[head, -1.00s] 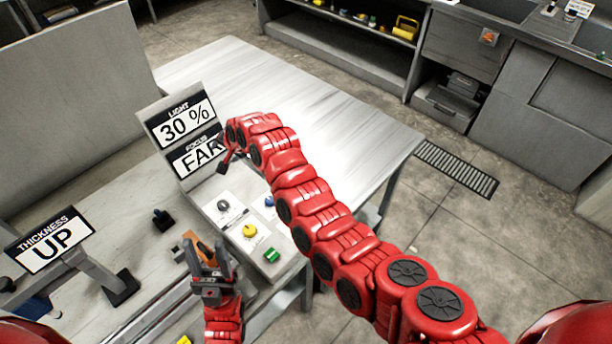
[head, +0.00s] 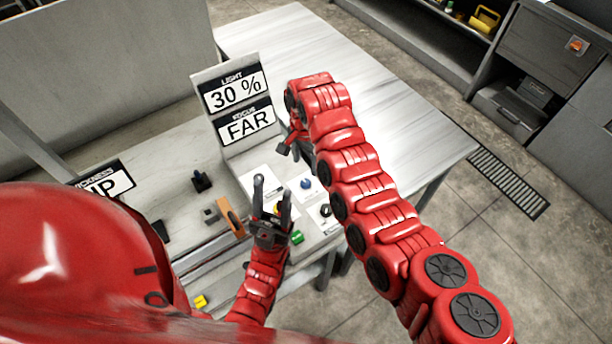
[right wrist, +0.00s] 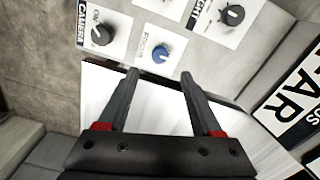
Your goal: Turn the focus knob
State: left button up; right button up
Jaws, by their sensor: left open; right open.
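The blue focus knob (head: 306,184) sits on a white label on the sloped control panel. The right wrist view shows it (right wrist: 159,54) marked FOCUS, just beyond and between my right fingertips, with a visible gap. My right gripper (right wrist: 160,75) is open and empty; in the head view it (head: 290,150) is partly hidden by its own arm, above the panel's far side. The focus display (head: 247,124) reads FAR. My left gripper (head: 272,188) is open, fingers pointing up the picture, in front of the panel and partly covering the yellow knob (head: 277,209).
Black camera (right wrist: 101,35) and light (right wrist: 232,15) knobs flank the focus knob. The light display (head: 235,92) reads 30 %. A green button (head: 297,237) and an orange-brown piece (head: 231,217) are near my left gripper. The table (head: 400,120) behind is clear.

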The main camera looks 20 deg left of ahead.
aim_at(306, 182)
notch_tip(306, 182, down, 9)
jog(key=shift+r, duration=0.2)
jog(key=shift+c, duration=0.2)
grip_shut()
jog(key=shift+f, duration=0.1)
